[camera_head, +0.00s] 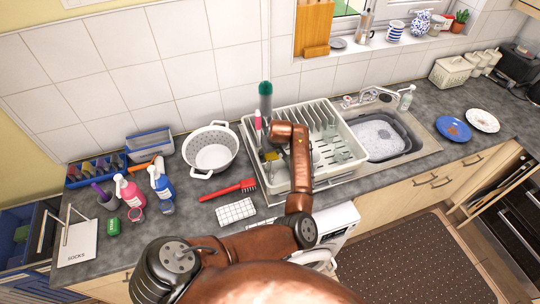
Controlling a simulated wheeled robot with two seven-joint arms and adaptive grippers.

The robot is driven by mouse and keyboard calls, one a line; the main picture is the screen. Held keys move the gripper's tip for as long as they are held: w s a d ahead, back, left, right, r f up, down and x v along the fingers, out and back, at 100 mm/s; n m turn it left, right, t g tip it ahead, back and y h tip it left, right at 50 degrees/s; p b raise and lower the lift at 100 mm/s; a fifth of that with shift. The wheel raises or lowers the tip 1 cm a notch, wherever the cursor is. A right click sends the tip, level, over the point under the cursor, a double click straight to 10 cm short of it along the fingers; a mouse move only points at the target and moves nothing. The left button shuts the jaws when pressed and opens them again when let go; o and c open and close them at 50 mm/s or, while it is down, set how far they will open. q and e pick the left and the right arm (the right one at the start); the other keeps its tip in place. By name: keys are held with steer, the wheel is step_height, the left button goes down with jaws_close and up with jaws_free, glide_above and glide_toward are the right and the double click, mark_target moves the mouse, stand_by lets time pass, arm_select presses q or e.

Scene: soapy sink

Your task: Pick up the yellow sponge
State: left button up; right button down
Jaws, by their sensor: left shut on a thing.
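A small yellow thing, which looks like the yellow sponge (273,156), shows at the left end of the white dish rack. My left gripper (271,163) is over that end of the rack, pointing down, and is shut on the sponge. My copper arm reaches up from the bottom of the view and hides part of the rack. The sponge is small here and partly covered by the fingers. I cannot tell whether it touches the rack. My right gripper is not in view.
The white dish rack (348,168) surrounds the gripper. A teal-topped bottle (265,98) and a pink bottle (258,124) stand close by. A white colander (210,150), red brush (228,190) and checked cloth (236,211) lie left. The soapy sink (380,138) is right.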

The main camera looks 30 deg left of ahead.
arm_select(q)
steer(key=shift+d+f, duration=0.1)
steer(key=shift+b, duration=0.45)
step_height(320, 180, up, 11)
steer(key=shift+f+b, duration=0.15)
steer(key=shift+b, duration=0.15)
steer(key=o, duration=0.4)
steer(key=c, duration=0.5)
